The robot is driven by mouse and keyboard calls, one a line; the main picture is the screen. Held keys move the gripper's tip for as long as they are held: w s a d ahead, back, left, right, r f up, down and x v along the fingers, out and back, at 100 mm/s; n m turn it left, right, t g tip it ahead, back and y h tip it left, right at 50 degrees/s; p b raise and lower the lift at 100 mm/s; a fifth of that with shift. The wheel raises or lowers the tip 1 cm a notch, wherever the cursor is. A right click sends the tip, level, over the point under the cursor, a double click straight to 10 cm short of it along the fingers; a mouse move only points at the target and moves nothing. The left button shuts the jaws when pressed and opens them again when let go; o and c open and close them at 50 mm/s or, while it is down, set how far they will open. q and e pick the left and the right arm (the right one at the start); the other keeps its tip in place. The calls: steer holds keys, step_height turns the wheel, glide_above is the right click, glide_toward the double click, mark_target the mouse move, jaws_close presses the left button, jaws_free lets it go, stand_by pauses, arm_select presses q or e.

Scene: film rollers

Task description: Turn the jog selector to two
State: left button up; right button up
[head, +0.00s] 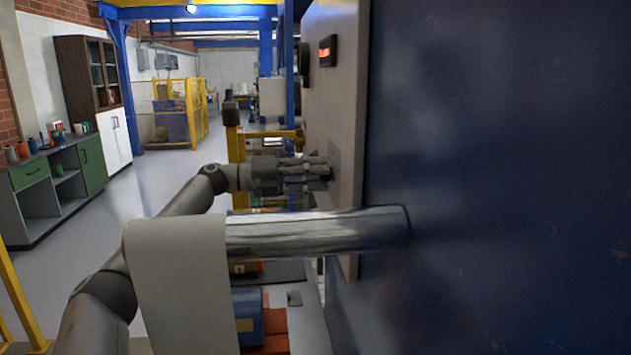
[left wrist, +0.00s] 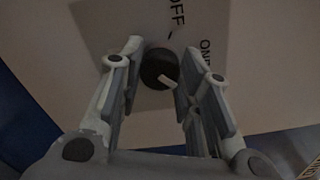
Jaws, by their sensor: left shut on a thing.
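The jog selector (left wrist: 158,66) is a round black knob with a pale pointer mark, on a grey plate (left wrist: 110,35) of the control panel. The words "OFF" and "ONE" show beside it in the left wrist view; no "two" label can be seen. The pale mark sits at the knob's lower right in that view. My left gripper (head: 321,171) reaches the side panel (head: 335,105) in the head view, with its fingers on either side of the knob, shut on it. In the head view the knob is hidden by the fingers. My right gripper is not in view.
A shiny metal roller (head: 310,232) with white film (head: 180,285) sticks out from the dark blue machine wall (head: 490,180), below and nearer than my left gripper. A small red display (head: 327,51) sits higher on the panel. Open floor (head: 150,180) lies to the left.

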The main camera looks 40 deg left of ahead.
arm_select(q)
steer(key=shift+m+b, duration=0.45)
steer(key=shift+m, duration=0.65)
steer(key=o, duration=1)
steer(key=v, duration=1.2)
